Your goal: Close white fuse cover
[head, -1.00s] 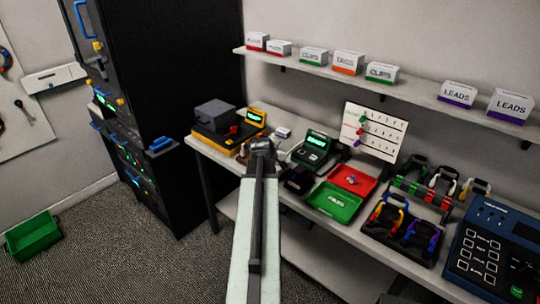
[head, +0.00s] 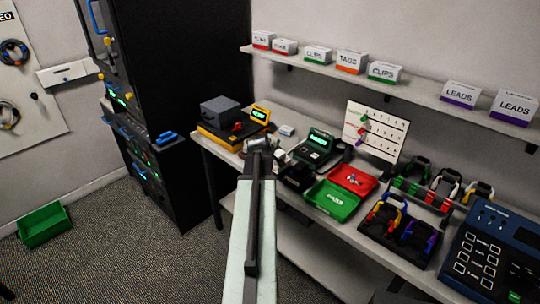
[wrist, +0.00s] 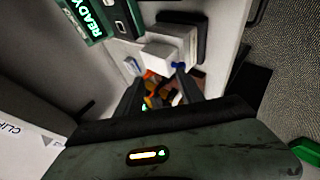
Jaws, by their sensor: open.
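A white block-like part (wrist: 168,52), which looks like the white fuse cover, is just beyond my gripper in the wrist view. It has a small blue piece at its near right corner. I cannot tell how far its lid is open. My gripper (wrist: 160,92) has its two dark fingers apart. Orange, red and brown bits show between and beyond them, and none looks held. In the head view my gripper (head: 262,143) is over the left part of the bench, and my arm hides what lies below it. A small white piece (head: 286,130) lies just behind it.
A tester with a green screen (head: 316,146) stands right of my gripper, and a yellow-and-black unit (head: 232,125) left of it. Green (head: 332,199) and red (head: 354,179) trays lie to the right. A black cabinet (head: 185,90) stands left. A shelf (head: 420,94) runs above.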

